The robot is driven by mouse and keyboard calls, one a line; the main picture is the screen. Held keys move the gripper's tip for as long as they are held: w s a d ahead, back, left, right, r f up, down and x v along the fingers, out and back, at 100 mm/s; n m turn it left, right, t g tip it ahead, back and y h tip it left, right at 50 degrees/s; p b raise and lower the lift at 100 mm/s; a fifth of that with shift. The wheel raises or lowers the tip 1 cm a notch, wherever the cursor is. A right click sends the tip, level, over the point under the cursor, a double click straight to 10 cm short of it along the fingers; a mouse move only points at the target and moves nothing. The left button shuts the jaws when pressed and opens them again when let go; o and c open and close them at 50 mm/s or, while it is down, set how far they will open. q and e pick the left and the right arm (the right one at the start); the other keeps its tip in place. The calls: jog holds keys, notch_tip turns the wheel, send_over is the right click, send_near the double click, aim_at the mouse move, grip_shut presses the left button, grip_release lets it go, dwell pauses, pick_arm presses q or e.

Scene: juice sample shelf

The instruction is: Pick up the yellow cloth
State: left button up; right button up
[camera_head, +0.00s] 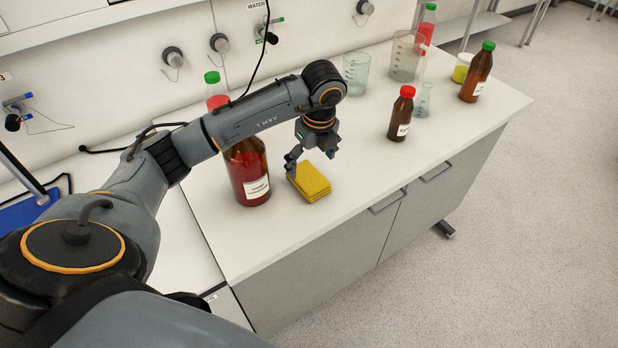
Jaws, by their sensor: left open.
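The yellow cloth (311,182) lies folded into a small block on the white bench top (330,225), near its front edge. My left gripper (309,164) points down just above the cloth's far side. Its fingers are apart, and no cloth shows held between them. One finger is at the cloth's far left corner; I cannot tell if it touches. My right gripper is not in view.
A large brown bottle (247,172) with red liquid stands close left of the cloth. A small red-capped brown bottle (401,114), a green-capped brown bottle (477,73) and beakers (356,74) stand to the right and behind. Bench space right of the cloth is clear.

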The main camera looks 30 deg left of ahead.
aim_at(309, 176)
pick_arm(q)
jog(key=shift+a+f+p, duration=0.2)
jog(key=shift+f+p, duration=0.35)
jog(key=shift+f, duration=0.05)
jog(key=f, duration=0.1)
jog(key=f+p, duration=0.1)
jog(key=f, duration=0.1)
jog(key=shift+w+a+f, duration=0.25)
jog(key=shift+w+a, duration=0.05)
jog(key=shift+a, duration=0.05)
jog(key=shift+f, duration=0.25)
jog(key=c, duration=1.2)
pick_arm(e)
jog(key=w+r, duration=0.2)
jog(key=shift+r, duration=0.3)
